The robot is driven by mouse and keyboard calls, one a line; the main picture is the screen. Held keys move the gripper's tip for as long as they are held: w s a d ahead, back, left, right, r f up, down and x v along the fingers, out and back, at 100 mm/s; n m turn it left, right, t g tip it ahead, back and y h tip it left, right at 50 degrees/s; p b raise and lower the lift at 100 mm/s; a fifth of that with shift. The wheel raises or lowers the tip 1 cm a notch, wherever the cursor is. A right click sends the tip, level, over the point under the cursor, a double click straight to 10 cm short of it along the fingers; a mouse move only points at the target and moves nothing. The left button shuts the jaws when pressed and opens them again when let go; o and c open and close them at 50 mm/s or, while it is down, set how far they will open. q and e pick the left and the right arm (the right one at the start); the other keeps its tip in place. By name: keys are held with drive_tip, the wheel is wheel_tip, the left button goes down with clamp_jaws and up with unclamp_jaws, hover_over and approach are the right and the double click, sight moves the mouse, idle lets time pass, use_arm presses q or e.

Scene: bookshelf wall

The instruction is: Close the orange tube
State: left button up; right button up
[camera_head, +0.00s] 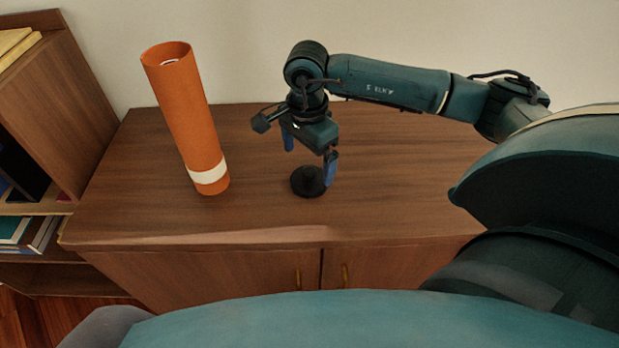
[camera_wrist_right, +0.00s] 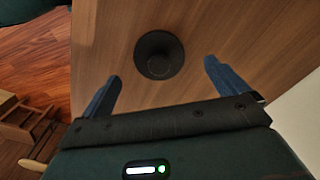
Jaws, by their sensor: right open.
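The orange tube (camera_head: 187,112) stands upright on the left part of the wooden cabinet top, with a white band near its base. Its top end is open, and something pale shows inside. A round black cap with a raised knob (camera_head: 307,182) lies on the cabinet top to the right of the tube. My right gripper (camera_head: 309,158) is open and empty above the cap, its blue fingers pointing down. In the right wrist view the cap (camera_wrist_right: 159,55) sits beyond the fingertips, between their lines and apart from them. My left gripper is in neither view.
The cabinet top (camera_head: 400,170) is otherwise clear. A bookshelf (camera_head: 60,110) with books stands close by on the left. A pale wall (camera_head: 230,45) rises behind. The cabinet's front edge has two doors with handles below it.

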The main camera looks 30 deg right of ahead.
sight(310, 171)
drive_tip(key=f, duration=0.5)
drive_tip(key=shift+s+d+f+p, duration=0.1)
drive_tip(key=shift+d+p, duration=0.1)
drive_tip(key=shift+p, duration=0.2)
drive_tip(key=shift+c, duration=0.5)
drive_tip(key=c, duration=1)
drive_tip(key=shift+o, duration=0.2)
wheel_tip(310, 171, up, 10)
drive_tip(key=shift+r+b, duration=0.1)
drive_tip(key=shift+b, duration=0.2)
